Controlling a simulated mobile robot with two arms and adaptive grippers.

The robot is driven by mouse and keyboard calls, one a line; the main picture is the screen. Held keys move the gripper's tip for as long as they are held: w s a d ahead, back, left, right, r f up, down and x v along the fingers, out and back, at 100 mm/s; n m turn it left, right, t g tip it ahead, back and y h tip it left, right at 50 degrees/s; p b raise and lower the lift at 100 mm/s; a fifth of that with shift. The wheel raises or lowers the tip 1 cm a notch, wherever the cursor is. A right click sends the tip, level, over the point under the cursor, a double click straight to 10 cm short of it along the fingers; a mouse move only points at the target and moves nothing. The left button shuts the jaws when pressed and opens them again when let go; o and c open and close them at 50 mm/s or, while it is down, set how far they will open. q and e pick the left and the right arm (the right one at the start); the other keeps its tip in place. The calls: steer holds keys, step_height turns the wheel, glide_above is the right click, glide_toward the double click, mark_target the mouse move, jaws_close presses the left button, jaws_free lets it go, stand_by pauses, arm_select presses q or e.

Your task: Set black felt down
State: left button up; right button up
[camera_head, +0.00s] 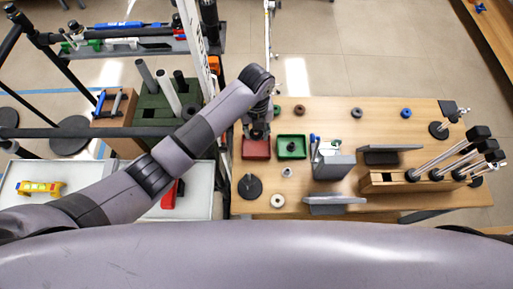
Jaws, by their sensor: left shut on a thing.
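My left gripper (258,130) comes in from the left and points down at the back left of the wooden table. It is just above or over the red tray (256,150). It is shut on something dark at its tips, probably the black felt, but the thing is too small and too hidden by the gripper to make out. The green tray (291,155) stands just right of the red one, with a small dark piece (291,146) in it. My right gripper does not show.
A black round base (249,187) and a pale ring (278,201) lie in front of the trays. A grey holder (334,165) stands to the right, and a wooden block with black-knobbed rods (400,184) farther right. Small rings (357,113) lie along the back.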

mark_target(256, 148)
arm_select(q)
step_height(256, 148, down, 9)
steer(key=b, duration=0.6)
steer(key=shift+r, duration=0.1)
steer(key=o, duration=0.4)
